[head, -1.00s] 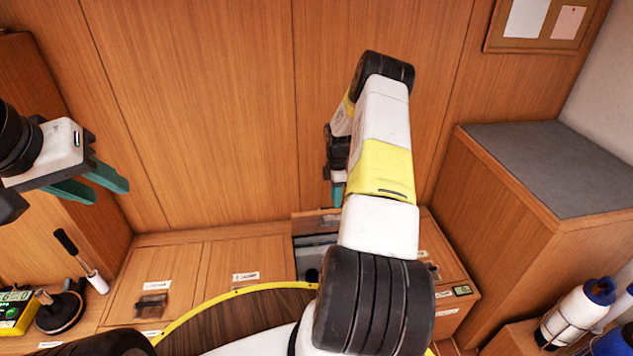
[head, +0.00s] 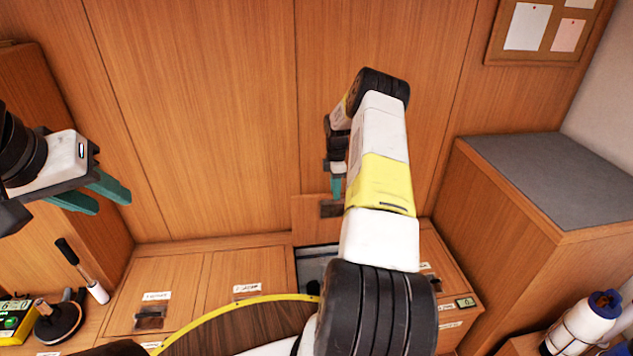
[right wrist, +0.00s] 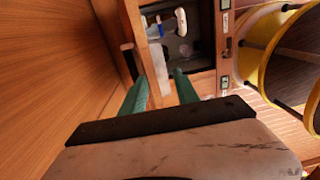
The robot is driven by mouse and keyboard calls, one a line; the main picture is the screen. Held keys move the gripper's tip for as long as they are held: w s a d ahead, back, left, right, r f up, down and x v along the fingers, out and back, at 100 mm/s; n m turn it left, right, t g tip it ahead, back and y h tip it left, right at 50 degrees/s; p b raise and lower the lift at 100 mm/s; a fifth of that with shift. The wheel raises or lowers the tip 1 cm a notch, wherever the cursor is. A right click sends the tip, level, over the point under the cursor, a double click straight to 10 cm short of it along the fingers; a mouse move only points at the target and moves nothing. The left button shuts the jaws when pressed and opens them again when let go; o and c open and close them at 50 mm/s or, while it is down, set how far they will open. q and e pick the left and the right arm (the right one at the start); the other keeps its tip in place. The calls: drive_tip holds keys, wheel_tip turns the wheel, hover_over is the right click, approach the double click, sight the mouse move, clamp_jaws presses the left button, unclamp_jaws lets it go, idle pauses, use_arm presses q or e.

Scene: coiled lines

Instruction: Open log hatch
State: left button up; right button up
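The hatch lid (head: 312,212) stands raised, close to upright, at the back of the wooden bench against the panelled wall. Below it is the dark open compartment (head: 314,262), partly hidden by my right arm. In the right wrist view the lid's pale edge (right wrist: 156,72) runs between the two teal fingers of my right gripper (right wrist: 161,80), which stand apart. In the head view my right gripper (head: 337,186) is small, beside the lid's upper right. My left gripper (head: 112,198) is open and empty in the air at the left. The label writing is too small to read.
Closed hatches (head: 160,295) lie left of the opening. A grey-topped cabinet (head: 550,175) stands right. Loose items (right wrist: 178,40) show inside the compartment. A yellow-rimmed round thing (head: 230,325) is in front. A white bottle-like object (head: 585,320) stands front right.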

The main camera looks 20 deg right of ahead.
drive_tip(key=shift+w+d+r, duration=0.15)
drive_tip(key=shift+w+r, duration=0.6)
drive_tip(key=shift+w, duration=0.05)
